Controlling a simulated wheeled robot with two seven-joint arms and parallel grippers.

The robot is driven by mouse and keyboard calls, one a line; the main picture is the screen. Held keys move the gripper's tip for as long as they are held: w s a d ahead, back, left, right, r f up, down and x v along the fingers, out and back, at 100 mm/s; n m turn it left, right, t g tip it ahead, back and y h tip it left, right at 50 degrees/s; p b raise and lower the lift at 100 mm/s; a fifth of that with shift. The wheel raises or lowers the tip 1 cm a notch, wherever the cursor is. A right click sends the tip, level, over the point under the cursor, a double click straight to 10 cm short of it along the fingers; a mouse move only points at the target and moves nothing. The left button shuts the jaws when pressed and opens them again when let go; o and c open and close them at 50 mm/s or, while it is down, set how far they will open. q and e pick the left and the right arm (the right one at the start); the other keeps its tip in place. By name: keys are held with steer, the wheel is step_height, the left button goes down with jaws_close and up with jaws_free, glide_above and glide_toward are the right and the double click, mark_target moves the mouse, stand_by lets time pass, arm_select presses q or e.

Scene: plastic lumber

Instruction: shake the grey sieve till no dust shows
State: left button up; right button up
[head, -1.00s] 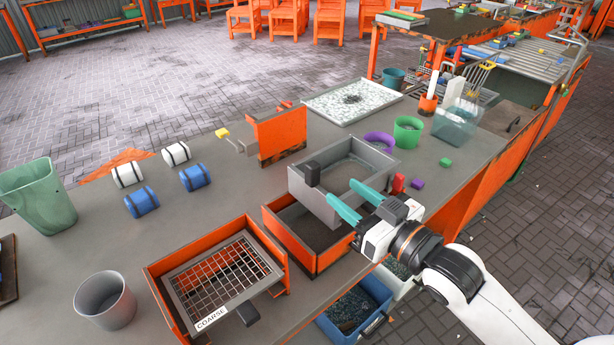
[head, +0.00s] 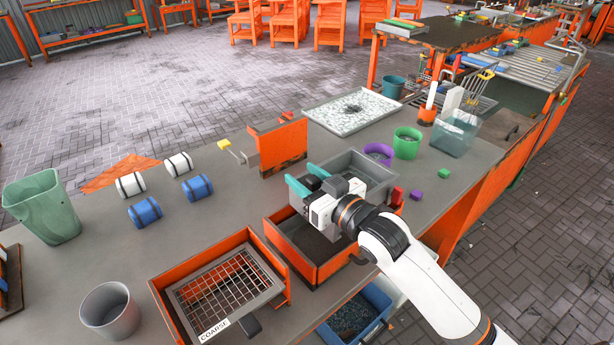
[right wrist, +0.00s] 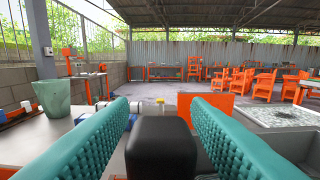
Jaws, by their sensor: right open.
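The gripper is open. Dust on the sieve's mesh cannot be made out. My left gripper is not in view.
A sieve marked COARSE (head: 222,294) lies in a nearer orange box. An orange upright plate (head: 283,146) stands left of the grey sieve.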

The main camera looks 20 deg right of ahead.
steer(key=shift+c, duration=0.4)
jaws_close()
steer(key=a, duration=0.1)
steer(key=s+a+p, duration=0.1)
steer(key=a, duration=0.2)
steer(key=shift+s+a, duration=0.1)
steer(key=shift+s, duration=0.15)
steer(key=shift+o, duration=0.4)
jaws_free()
steer(key=v, duration=1.2)
